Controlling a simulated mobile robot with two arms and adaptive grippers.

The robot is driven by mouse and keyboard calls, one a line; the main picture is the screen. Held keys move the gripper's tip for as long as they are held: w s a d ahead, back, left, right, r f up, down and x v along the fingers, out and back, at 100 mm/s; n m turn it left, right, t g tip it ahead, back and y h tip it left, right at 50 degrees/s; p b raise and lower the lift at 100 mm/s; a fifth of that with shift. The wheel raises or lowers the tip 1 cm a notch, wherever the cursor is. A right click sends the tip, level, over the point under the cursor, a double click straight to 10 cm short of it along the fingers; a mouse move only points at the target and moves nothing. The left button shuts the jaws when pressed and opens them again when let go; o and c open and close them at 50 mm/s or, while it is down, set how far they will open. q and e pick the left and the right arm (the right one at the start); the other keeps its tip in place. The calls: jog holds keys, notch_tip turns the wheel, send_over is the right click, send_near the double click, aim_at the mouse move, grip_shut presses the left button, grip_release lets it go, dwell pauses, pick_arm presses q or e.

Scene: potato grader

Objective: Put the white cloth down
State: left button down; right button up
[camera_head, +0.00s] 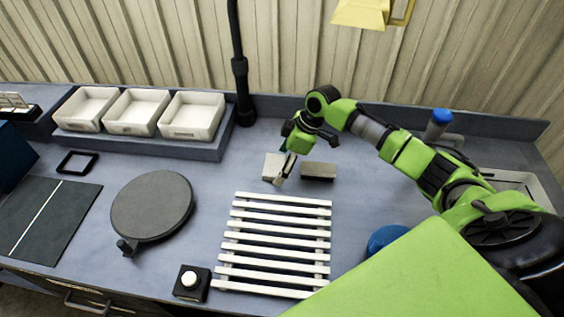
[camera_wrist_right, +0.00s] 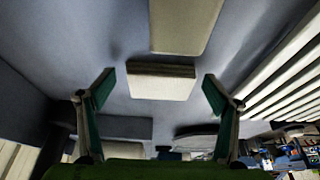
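The white cloth (camera_head: 272,164) looks like a flat, pale folded block lying on the blue-grey bench. My right gripper (camera_head: 284,172) is right at it, pointing down. In the right wrist view the right gripper (camera_wrist_right: 160,75) is open, with the white cloth (camera_wrist_right: 160,87) between its spread fingertips. A small gap shows on each side, so the fingers do not grip it. Part of the cloth is hidden by a finger in the head view. My left gripper is not in view.
A grey-beige block (camera_head: 318,171) lies close right of the cloth. A white slatted rack (camera_head: 278,236) is in front. A round dark plate (camera_head: 152,204), a black button box (camera_head: 191,284) and white trays (camera_head: 135,111) stand left. A blue round thing (camera_head: 387,239) is right. Bare bench lies between plate and cloth.

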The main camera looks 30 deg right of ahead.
jog(key=shift+r, duration=0.2)
jog(key=shift+d+r, duration=0.15)
jog(key=shift+r, duration=0.15)
jog(key=b+v, duration=0.2)
jog(key=v, duration=0.9)
jog(key=shift+s, duration=0.2)
